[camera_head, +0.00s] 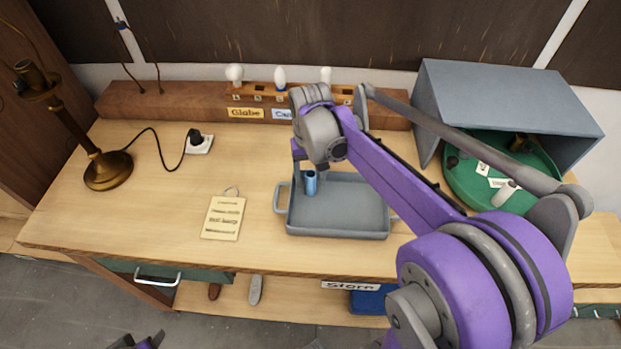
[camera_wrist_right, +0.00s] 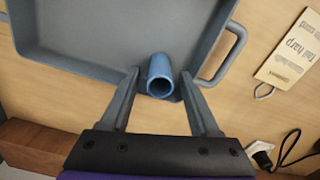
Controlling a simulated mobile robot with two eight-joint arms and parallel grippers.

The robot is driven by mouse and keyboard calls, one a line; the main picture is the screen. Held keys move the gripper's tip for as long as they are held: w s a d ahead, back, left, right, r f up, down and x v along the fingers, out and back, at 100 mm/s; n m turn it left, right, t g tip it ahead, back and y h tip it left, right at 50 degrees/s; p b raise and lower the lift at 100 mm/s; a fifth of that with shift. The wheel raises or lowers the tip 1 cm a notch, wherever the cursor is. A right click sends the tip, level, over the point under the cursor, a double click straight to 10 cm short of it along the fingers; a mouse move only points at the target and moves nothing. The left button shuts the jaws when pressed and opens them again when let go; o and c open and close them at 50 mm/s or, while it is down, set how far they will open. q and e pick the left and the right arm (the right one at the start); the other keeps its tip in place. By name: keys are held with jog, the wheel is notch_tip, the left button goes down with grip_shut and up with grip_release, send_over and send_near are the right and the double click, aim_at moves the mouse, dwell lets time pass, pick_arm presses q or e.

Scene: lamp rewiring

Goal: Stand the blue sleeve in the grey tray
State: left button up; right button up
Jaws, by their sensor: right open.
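The blue sleeve (camera_head: 311,183) stands upright inside the grey tray (camera_head: 350,232), near its left back corner in the head view. In the right wrist view the sleeve (camera_wrist_right: 160,72) shows its open round end, between my right gripper's fingers. My right gripper (camera_wrist_right: 160,74) is open, with a finger on either side of the sleeve and a visible gap to each. The grey tray (camera_wrist_right: 85,35) fills the top of that view. In the head view my right wrist hides the tray's back left area. Only a small part of my left arm shows at the bottom edge.
A tan card (camera_head: 223,218) lies left of the tray. A brass lamp (camera_head: 107,170) and a socket (camera_head: 199,143) are further left. A wooden rack (camera_head: 170,100) with bulbs runs along the back. A green round tray (camera_head: 480,190) sits in a grey box (camera_head: 510,95) at right.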

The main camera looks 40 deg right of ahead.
notch_tip(320, 180, up, 10)
jog(key=shift+p, duration=0.3)
